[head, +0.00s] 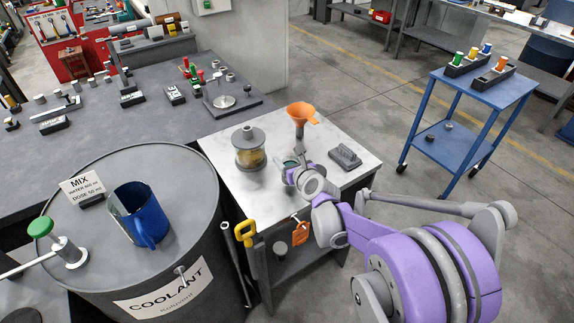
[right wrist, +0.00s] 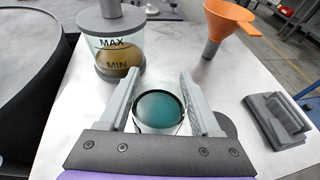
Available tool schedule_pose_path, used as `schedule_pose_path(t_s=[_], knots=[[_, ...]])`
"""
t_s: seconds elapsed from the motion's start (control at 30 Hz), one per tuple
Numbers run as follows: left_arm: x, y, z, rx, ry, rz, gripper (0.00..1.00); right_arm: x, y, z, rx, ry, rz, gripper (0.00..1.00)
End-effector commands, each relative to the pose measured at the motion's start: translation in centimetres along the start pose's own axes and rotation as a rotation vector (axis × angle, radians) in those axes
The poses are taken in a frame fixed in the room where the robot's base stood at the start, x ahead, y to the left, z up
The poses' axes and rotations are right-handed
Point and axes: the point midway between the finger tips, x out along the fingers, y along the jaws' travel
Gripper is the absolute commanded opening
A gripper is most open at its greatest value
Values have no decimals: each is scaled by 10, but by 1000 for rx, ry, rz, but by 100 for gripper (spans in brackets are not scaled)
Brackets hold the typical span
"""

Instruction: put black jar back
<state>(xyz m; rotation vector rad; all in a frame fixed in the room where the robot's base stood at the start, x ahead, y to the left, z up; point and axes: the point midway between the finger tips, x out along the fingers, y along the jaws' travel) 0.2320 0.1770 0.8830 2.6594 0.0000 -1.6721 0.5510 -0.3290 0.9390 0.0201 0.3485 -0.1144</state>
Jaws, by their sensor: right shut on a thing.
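A small clear jar with a dark rim and teal contents (right wrist: 160,108) stands between the fingers of my right gripper (right wrist: 158,80). In the head view the jar (head: 291,161) is partly hidden by the right gripper (head: 289,168), which is at the middle of the pale metal table (head: 232,193). The fingers are shut on the jar's two sides. I cannot tell whether its base touches the table. Black racks (head: 478,77) on the blue cart (head: 440,78) at the right hold several jars with coloured tops. My left gripper is not in view.
An amber MAX/MIN container (head: 250,150), an orange funnel (head: 302,112) and a dark grey block (head: 345,157) stand around the gripper. The coolant barrel (head: 190,235) with a blue jug (head: 150,212) is at the left. Open floor lies between table and cart.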

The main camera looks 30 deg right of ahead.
Motion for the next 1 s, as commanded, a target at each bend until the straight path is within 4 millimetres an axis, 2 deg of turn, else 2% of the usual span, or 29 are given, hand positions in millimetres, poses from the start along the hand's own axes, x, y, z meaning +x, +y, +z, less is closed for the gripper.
schedule_pose_path(t_s=[0.03, 0.13, 0.53, 0.57, 0.6, 0.7, 1.0], knots=[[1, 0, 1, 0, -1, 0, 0, 3, 0, -8, 0, 0, 0, 0], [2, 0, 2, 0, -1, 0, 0, 6, 0, -18, 0, 0, 0, 0], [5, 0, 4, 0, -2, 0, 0, 8, 0, -23, 0, 0, 0, 0], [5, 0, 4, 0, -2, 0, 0, 8, 0, -22, 0, 0, 0, 68], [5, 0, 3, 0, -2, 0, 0, 8, 0, -22, 0, 0, 0, 75], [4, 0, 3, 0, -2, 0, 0, 8, 0, -21, 0, 0, 0, 93], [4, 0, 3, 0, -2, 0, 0, 7, 0, -20, 0, 0, 0, 95]])
